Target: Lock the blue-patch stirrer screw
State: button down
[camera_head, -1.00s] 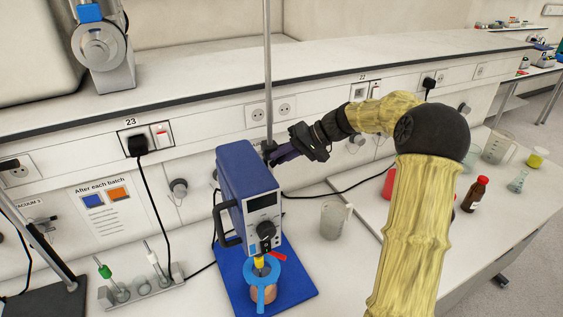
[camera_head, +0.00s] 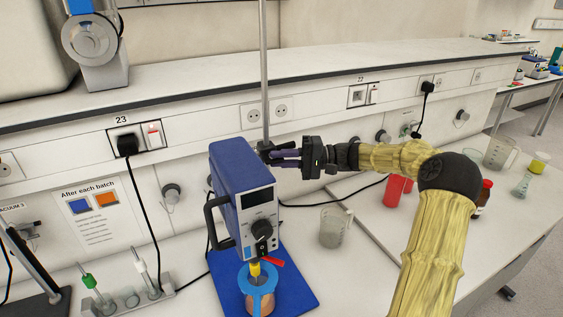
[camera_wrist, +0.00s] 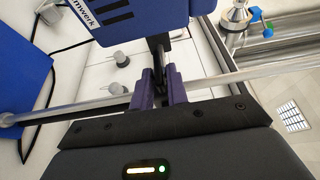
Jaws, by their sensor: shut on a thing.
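The blue overhead stirrer (camera_head: 235,178) is fixed on a vertical metal rod (camera_head: 264,75) above a blue base plate (camera_head: 298,277). Its pale front carries a dark knob and a small blue patch (camera_head: 247,253). A black clamp piece, seemingly the screw (camera_wrist: 158,50), sticks out behind the housing beside the rod. My gripper (camera_head: 277,157) reaches in from the right at the rod, behind the stirrer. In the wrist view its purple fingers (camera_wrist: 161,80) are shut around the black piece's end. The screw's turn position cannot be told.
A blue-rimmed beaker (camera_head: 259,287) stands under the stirrer, with a red handle beside it. A clear jug (camera_head: 333,228) stands right of the base. A red cup (camera_head: 396,191) and a brown bottle (camera_head: 483,197) are near my arm.

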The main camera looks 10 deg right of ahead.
dwell(0.3)
jog(key=c, duration=1.4)
grip_release()
jog(key=shift+w, duration=0.1)
jog(key=s+d+b, duration=0.1)
jog(key=d, duration=0.4)
jog(key=s+d+b, duration=0.1)
jog(key=d, duration=0.5)
jog(key=s+d+b, duration=0.1)
jog(key=d+b, duration=0.1)
jog(key=d, duration=0.4)
jog(key=shift+s+f, duration=0.2)
jog(key=shift+s, duration=0.05)
